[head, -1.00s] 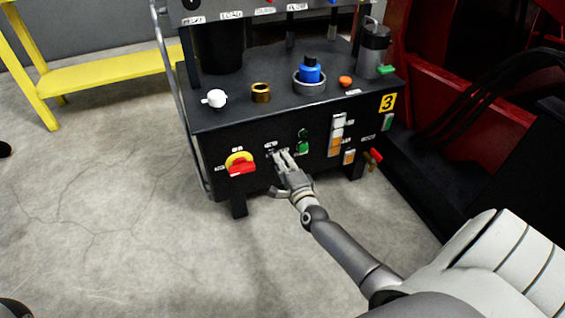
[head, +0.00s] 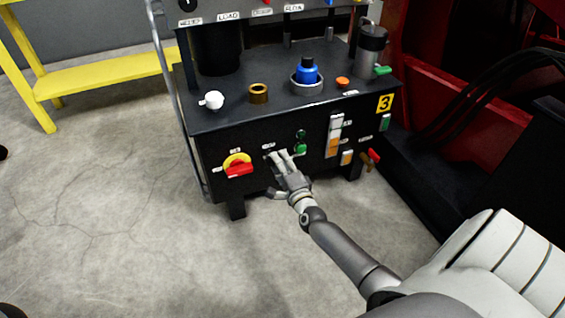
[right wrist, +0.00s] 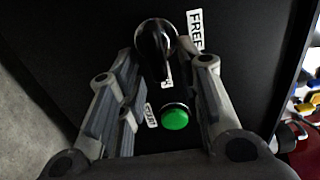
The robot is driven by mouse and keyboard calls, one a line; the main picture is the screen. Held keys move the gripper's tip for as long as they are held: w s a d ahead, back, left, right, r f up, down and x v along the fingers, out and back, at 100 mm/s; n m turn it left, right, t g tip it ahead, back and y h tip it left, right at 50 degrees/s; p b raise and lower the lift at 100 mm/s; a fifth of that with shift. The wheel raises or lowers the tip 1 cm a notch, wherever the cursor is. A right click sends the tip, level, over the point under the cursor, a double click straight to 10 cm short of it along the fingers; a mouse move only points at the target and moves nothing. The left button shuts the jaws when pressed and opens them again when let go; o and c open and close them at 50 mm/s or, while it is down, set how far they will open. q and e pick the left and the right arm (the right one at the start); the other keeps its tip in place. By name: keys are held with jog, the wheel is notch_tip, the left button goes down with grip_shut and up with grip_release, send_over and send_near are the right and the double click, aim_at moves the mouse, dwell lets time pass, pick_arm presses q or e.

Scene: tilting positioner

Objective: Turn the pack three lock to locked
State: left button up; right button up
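Pack three is the black cabinet (head: 215,150) with a yellow "3" plate (head: 385,103). My right gripper (head: 279,158) is at its front panel, between the red-and-yellow switch (head: 238,165) and the green button (head: 300,149). In the right wrist view, a black knob (right wrist: 155,48) with a bright ring has a "FREE" label (right wrist: 195,30) to its right. My right gripper's fingers are spread to either side, just short of the knob, with clear gaps. In the head view the hand hides this knob. My left gripper is not in view.
The cabinet top carries a white valve (head: 213,100), a brass fitting (head: 258,93), a blue knob (head: 307,70) and a grey cylinder (head: 371,48). A red-handled valve (head: 373,156) sticks out at the lower right. Concrete floor (head: 110,220) is free to the left.

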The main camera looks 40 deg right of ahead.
jog(key=v, duration=1.2)
dwell(0.3)
